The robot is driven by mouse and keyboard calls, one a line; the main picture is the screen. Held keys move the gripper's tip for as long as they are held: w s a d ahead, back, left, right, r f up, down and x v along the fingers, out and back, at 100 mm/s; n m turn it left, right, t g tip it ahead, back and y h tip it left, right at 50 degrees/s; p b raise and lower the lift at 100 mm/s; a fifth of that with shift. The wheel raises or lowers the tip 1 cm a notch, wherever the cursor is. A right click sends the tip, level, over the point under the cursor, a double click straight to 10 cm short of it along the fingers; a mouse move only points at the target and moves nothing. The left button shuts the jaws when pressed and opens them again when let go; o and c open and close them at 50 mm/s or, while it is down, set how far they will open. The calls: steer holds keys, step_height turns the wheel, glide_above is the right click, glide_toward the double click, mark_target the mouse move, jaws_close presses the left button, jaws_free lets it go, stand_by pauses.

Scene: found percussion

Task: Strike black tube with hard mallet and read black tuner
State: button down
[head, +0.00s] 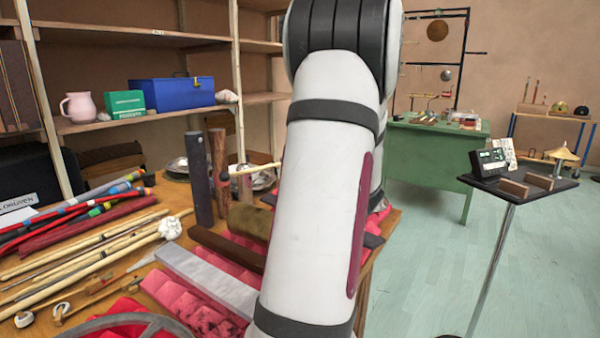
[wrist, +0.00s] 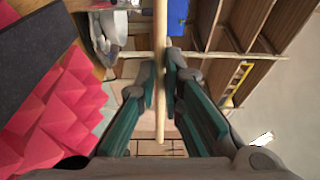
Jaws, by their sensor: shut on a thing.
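My gripper (wrist: 160,82) is shut on the pale wooden stick of the mallet (wrist: 161,30) in the wrist view. My arm hides the gripper in the head view. The mallet's shaft (head: 255,169) sticks out left of my arm, roughly level, with a small dark head at its left end. That head overlaps the brown upright post; whether it touches cannot be told. A black upright tube (head: 197,180) stands just left of that post, apart from the head in the picture. The black tuner (head: 487,161) stands on a small stand at the right, its display too small to read.
The wooden table holds several sticks and mallets (head: 85,240) at left, and bars (head: 205,281) on red foam (head: 130,306). A brown post (head: 218,160) stands beside the tube. Shelves (head: 180,113) rise behind.

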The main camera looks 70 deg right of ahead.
steer(key=w+b, duration=0.1)
steer(key=w+m+h+b, duration=0.1)
steer(key=w+g+b, duration=0.1)
steer(key=shift+w+a+f+h, duration=0.25)
steer(key=shift+w+a+h, duration=0.05)
steer(key=shift+w+a, duration=0.1)
steer(key=shift+s+d+r+m, duration=0.1)
steer(key=shift+s+r+m, duration=0.1)
steer(key=shift+m, duration=0.1)
steer(key=s, duration=0.2)
steer(key=s+a+b, duration=0.1)
steer(key=s, duration=0.2)
steer(key=shift+s+a, duration=0.15)
steer(key=shift+s, duration=0.2)
